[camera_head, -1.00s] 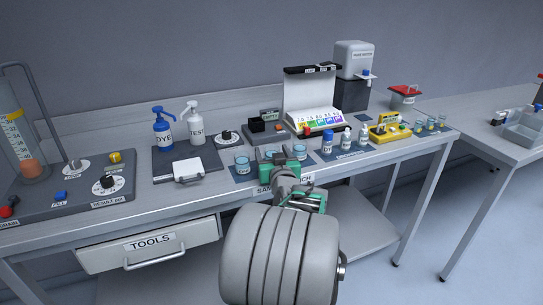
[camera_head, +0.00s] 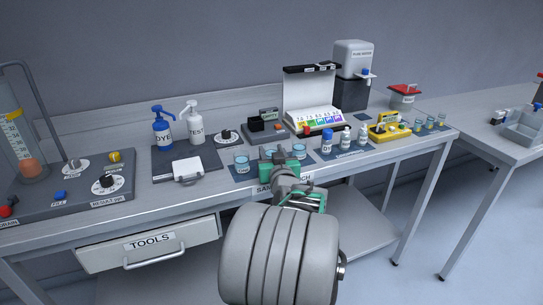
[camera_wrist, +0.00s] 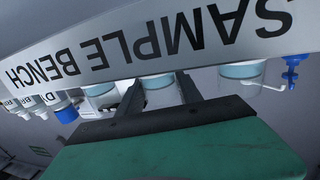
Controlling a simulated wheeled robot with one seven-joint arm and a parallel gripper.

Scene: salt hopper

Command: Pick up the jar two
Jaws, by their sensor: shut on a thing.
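Three clear jars with blue liquid stand in a row near the front edge of the bench. The left jar (camera_head: 242,164) and the right jar (camera_head: 300,152) are free of my gripper. The middle jar, jar two (camera_wrist: 157,83), is between the two dark fingers of my gripper (camera_wrist: 159,92) in the wrist view, and the gripper is shut on it. In the head view my gripper (camera_head: 279,157) reaches in from the front and hides most of this jar. I cannot tell whether its base is clear of the bench.
The sample bench (camera_head: 225,192) has a raised front edge below the jars. A blue dye bottle (camera_head: 162,132) and a white test bottle (camera_head: 195,127) stand behind to the left. Labelled bottles (camera_head: 327,143) and a yellow device (camera_head: 388,130) stand to the right.

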